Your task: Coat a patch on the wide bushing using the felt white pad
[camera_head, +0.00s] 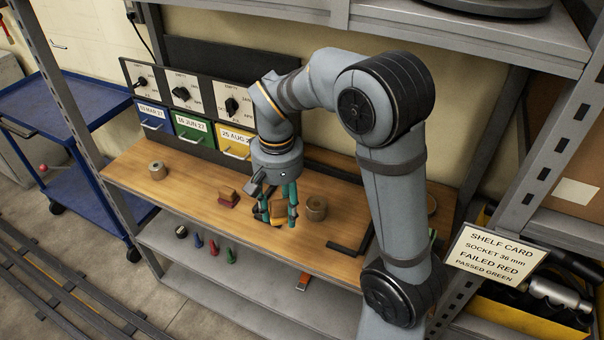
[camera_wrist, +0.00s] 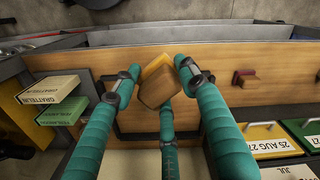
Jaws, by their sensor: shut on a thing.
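My gripper (camera_head: 278,212) has teal fingers and is shut on a small wooden block with a yellow-orange face (camera_head: 277,210). In the wrist view this block (camera_wrist: 155,85) sits between the fingertips, slightly tilted. I see no clearly white pad. A wide brown bushing (camera_head: 316,208) stands upright on the bench just right of my gripper, its hole facing up. A wooden block with a red pad (camera_head: 228,197) lies left of my gripper and also shows in the wrist view (camera_wrist: 245,78).
Blue, green and yellow drawers with dials (camera_head: 190,127) line the bench's back. A dark angled bar (camera_head: 350,246) lies right of the wide bushing. The lower shelf (camera_head: 190,264) holds several coloured tools. The bench (camera_head: 185,188) is clear between the left bushing and the red-padded block.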

